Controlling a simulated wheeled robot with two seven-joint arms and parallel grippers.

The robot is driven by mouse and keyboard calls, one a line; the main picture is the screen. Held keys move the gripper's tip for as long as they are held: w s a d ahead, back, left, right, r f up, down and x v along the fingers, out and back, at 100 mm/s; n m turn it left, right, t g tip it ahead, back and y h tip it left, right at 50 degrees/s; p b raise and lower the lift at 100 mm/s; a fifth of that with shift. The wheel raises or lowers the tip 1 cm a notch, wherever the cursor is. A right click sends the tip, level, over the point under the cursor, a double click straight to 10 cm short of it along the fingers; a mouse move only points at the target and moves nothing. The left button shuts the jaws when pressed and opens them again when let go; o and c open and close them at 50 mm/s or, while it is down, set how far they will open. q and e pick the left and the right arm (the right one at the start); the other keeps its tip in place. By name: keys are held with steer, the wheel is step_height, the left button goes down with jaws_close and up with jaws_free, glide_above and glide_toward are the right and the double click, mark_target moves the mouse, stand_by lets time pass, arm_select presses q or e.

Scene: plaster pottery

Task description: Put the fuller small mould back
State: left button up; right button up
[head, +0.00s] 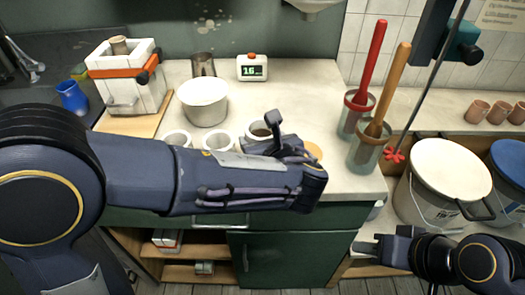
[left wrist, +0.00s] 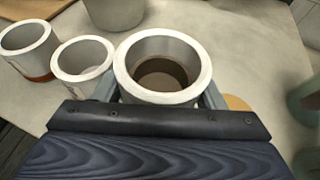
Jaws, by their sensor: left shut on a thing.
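Three small white round moulds stand in a row on the pale worktop. The left mould (head: 178,137) and the middle mould (head: 216,141) also show in the left wrist view, as the left one (left wrist: 27,50) and the middle one (left wrist: 83,68). The right mould (left wrist: 163,62) has brown liquid inside, below its rim. My left gripper (left wrist: 160,98) is shut on this right mould, its fingers at both sides. In the head view my left arm covers the lower parts of the moulds. My right gripper (head: 368,248) hangs at the lower right, away from the moulds; its finger gap is unclear.
A white bucket (head: 204,102) stands behind the moulds, with a timer (head: 252,67) and metal jug (head: 203,65) further back. A round tan disc (head: 314,150) lies right of the held mould. Glass jars with tools (head: 366,150) stand near the right edge.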

arm_select(q)
steer(key=shift+w+f, duration=0.35)
steer(key=shift+f, duration=0.1)
steer(key=shift+w+f+b, duration=0.2)
steer(key=shift+f+b, duration=0.2)
steer(key=shift+f, duration=1.3)
steer(key=shift+f, duration=0.15)
steer(key=o, duration=1.2)
steer(key=shift+o, duration=0.2)
